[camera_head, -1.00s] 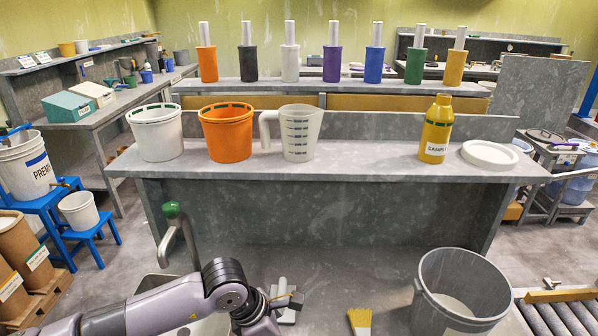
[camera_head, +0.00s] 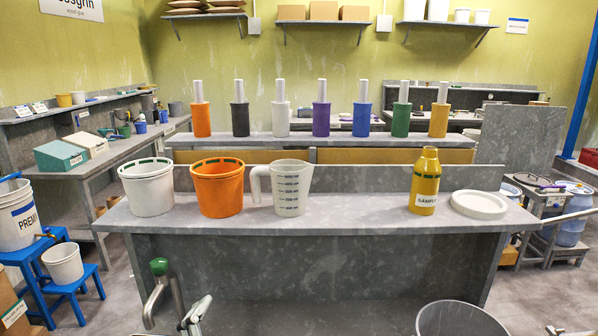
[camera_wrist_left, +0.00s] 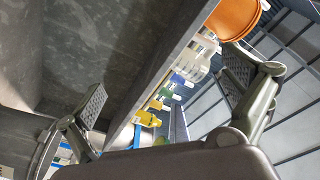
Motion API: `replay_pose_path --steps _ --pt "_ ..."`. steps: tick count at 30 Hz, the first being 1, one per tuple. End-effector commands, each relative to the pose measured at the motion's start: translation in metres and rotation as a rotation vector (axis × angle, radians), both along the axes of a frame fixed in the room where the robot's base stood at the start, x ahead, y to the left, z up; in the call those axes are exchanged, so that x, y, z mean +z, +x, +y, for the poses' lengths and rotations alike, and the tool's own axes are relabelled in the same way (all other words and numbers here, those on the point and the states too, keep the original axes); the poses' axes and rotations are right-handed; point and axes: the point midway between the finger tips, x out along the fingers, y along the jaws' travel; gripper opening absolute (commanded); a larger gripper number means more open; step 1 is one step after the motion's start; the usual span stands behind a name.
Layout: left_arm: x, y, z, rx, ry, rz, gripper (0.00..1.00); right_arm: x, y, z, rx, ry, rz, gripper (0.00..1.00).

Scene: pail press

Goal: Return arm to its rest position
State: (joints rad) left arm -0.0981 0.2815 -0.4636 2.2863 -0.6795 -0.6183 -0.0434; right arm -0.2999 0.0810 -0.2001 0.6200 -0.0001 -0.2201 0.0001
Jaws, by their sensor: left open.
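My left gripper (camera_wrist_left: 165,98) shows in the left wrist view with its two fingers wide apart and nothing between them. Beyond the fingers, the grey bench edge runs diagonally, with an orange pail (camera_wrist_left: 235,18) at upper right and a yellow object (camera_wrist_left: 148,119) lower down. My right gripper is in neither view.
The grey bench shelf (camera_head: 345,210) holds a white pail (camera_head: 149,188), an orange pail (camera_head: 217,188), a clear jug (camera_head: 291,188), a yellow bottle (camera_head: 425,182) and a white lid (camera_head: 480,205). A green-knobbed tap (camera_head: 160,285) and grey bin (camera_head: 462,320) stand in front.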

Motion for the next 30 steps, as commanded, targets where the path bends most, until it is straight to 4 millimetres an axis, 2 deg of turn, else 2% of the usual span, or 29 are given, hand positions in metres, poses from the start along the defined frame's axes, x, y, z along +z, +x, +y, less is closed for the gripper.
replay_pose_path --steps 1,3,6,9,12,15,19,20,21,26,30 --pt "-0.034 -0.009 0.022 0.072 -0.079 0.144 0.99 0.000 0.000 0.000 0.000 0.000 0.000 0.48" --pt "-0.078 -0.027 0.046 0.161 -0.172 0.336 0.99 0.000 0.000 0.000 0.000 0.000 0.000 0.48" --pt "-0.134 -0.066 0.070 0.268 -0.284 0.593 0.99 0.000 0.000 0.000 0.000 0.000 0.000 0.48" --pt "-0.175 -0.108 0.081 0.344 -0.361 0.803 0.99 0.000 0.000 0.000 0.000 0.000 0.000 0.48" --pt "-0.203 -0.149 0.086 0.400 -0.417 0.980 0.99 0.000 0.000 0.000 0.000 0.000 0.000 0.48" --pt "-0.223 -0.188 0.087 0.443 -0.462 1.135 0.99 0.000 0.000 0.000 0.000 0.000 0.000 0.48" --pt "-0.239 -0.239 0.086 0.488 -0.508 1.323 0.99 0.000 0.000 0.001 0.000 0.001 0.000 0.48" --pt "-0.245 -0.245 0.085 0.493 -0.512 1.349 0.99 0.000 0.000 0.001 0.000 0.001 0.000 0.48" --pt "-0.259 -0.237 0.084 0.493 -0.507 1.345 0.99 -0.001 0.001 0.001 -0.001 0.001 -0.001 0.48" --pt "-0.305 -0.228 0.083 0.496 -0.499 1.359 0.99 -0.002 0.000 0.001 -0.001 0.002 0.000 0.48" --pt "-0.355 -0.224 0.082 0.501 -0.491 1.377 0.99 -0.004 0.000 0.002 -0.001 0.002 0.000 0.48"
